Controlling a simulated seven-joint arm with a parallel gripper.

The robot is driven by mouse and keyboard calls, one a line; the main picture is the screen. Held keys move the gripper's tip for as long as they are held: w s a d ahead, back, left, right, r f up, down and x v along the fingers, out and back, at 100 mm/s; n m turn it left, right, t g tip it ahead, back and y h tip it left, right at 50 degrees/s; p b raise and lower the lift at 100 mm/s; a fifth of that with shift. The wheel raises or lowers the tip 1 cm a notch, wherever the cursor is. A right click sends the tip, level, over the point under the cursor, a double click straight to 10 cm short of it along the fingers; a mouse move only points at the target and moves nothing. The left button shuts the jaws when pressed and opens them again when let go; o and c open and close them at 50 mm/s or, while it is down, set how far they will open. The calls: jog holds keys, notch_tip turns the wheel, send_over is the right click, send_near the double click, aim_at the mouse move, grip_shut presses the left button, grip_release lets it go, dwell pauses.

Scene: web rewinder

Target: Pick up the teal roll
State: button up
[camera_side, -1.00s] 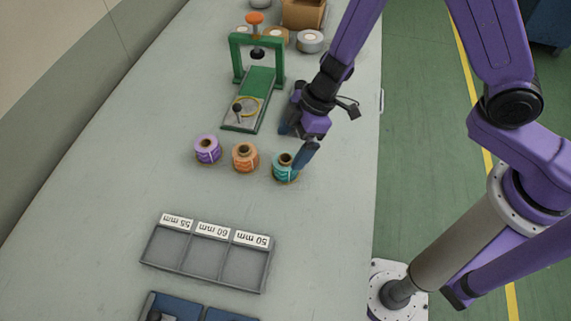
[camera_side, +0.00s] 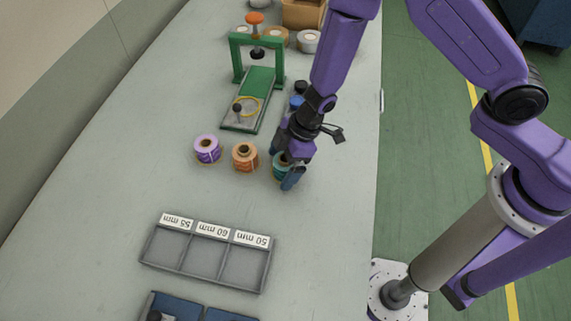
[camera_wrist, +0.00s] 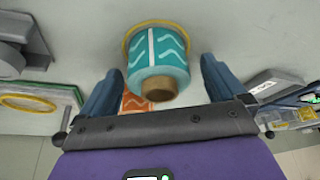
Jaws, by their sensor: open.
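The teal roll (camera_side: 279,166) stands upright on the bench at the right end of a row of rolls, partly hidden by my gripper in the side view. My gripper (camera_side: 283,168) points down over it, with its blue fingers apart. In the wrist view the teal roll (camera_wrist: 157,62), with white zigzag marks and a brown core, shows between and beyond the two fingers (camera_wrist: 158,85). A gap shows on both sides, and the fingers do not appear to grip it.
An orange roll (camera_side: 245,157) stands close left of the teal roll, and a purple roll (camera_side: 207,149) beyond it. A green press (camera_side: 257,85) stands behind. A grey tray (camera_side: 205,255) with labelled compartments lies in front, with clear bench between.

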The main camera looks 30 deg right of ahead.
jog(key=c, duration=1.1)
jog(key=shift+r, duration=0.2)
jog(key=shift+a+r, duration=0.1)
jog(key=shift+r, duration=0.45)
jog(key=shift+s+d+r, duration=1.45)
jog(key=shift+s+r, duration=0.4)
jog(key=shift+r, duration=0.05)
jog(key=shift+s+d+r, duration=1.4)
jog(key=shift+s+r, duration=0.5)
jog(key=shift+r, duration=0.05)
jog(key=shift+s+d+r, duration=1.45)
jog(key=shift+s+r, duration=0.4)
jog(key=shift+r, duration=0.05)
